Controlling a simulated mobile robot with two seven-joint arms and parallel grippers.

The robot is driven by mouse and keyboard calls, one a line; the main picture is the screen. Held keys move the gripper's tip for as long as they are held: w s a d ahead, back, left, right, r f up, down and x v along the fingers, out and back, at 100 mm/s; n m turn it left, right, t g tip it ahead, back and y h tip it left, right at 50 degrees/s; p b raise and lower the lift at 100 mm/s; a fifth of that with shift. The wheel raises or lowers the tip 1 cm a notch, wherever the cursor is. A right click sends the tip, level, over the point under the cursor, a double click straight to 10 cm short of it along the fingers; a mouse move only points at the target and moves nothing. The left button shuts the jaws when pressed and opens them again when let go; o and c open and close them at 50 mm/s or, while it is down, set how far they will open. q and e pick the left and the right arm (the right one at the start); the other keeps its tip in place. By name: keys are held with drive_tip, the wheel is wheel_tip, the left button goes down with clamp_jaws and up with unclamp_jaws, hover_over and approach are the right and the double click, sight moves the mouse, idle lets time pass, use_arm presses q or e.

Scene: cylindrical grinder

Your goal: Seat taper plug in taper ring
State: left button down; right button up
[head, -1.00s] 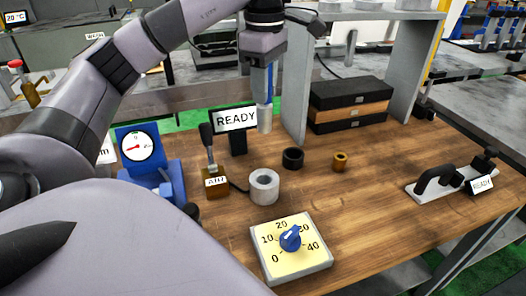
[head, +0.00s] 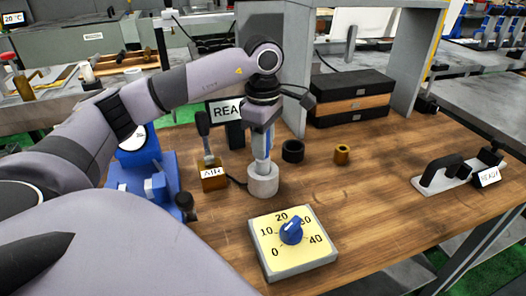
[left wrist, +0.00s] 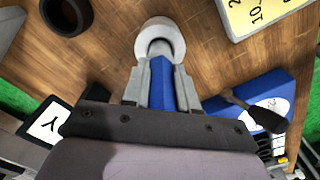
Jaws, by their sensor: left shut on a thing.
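The taper plug has a blue handle (left wrist: 162,85) and a grey lower end. My left gripper (head: 262,152) is shut on the handle and holds the plug about upright; the plug also shows in the head view (head: 262,164). The taper ring (head: 263,183) is a thick pale grey ring standing on the wooden table, directly below the gripper. It also shows in the left wrist view (left wrist: 171,31). The plug's lower end is at the ring's bore; how deep it sits I cannot tell. My right gripper is not in view.
A yellow-faced dial box (head: 290,258) stands in front of the ring. An amber block with a lever (head: 213,178) and a blue gauge stand (head: 150,170) are at left. A black ring (head: 293,151) and a brass ring (head: 342,154) lie behind right.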

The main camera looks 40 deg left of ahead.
use_arm(q)
drive_tip(key=shift+f, duration=1.1)
drive_tip(key=shift+f, duration=0.1)
drive_tip(key=c, duration=0.9)
unclamp_jaws()
drive_tip(key=shift+f, duration=0.1)
wheel_tip(320, 180, up, 12)
drive_tip(key=shift+r+p, duration=0.2)
drive_tip(key=shift+p, duration=0.45)
